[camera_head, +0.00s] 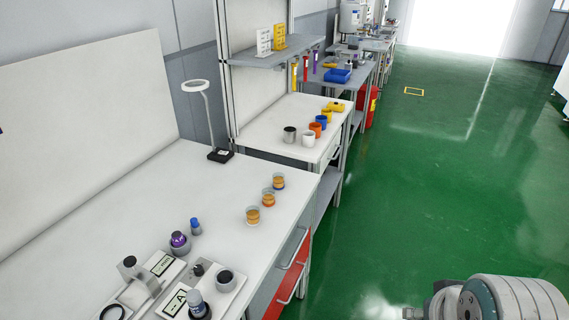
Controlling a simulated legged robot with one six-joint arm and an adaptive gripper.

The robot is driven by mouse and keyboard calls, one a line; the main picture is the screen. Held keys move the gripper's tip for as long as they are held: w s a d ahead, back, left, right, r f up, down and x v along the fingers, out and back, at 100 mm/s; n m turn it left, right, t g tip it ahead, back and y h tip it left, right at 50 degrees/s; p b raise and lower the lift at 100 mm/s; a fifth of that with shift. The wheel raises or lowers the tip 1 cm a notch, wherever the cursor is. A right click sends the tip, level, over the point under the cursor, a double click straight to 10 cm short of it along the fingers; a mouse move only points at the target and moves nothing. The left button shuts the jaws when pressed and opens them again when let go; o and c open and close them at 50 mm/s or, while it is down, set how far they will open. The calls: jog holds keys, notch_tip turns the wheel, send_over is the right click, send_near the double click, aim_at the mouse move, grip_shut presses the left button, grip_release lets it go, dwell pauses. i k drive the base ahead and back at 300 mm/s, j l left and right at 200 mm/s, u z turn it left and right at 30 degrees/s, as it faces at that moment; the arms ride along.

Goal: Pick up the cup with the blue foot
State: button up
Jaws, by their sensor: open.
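Three small clear cups with amber contents stand in a slanting row near the right edge of the near white bench. The farthest cup, the cup with the blue foot (279,181), shows blue at its base. The middle cup (269,197) has an orange-red foot. The nearest cup (253,215) has a pale foot. All three look upright and apart from each other. Part of my arm shows at the bottom right, over the green floor and away from the cups. My gripper's fingers are not in view.
The near bench (160,205) also bears a ring lamp (219,155), a blue-capped bottle (195,227), a purple-topped vessel (179,243) and several devices at the front. A second bench behind holds coloured pots. Bench top left of the cups is clear. Open green floor (430,200) lies right.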

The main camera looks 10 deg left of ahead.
aim_at(279, 177)
jog(key=i+u, duration=0.15)
jog(key=i, duration=0.5)
jog(key=i+l+u, duration=0.2)
jog(key=i, duration=0.45)
jog(key=u, duration=1)
jog(key=i+l, duration=0.05)
jog(key=l, duration=0.05)
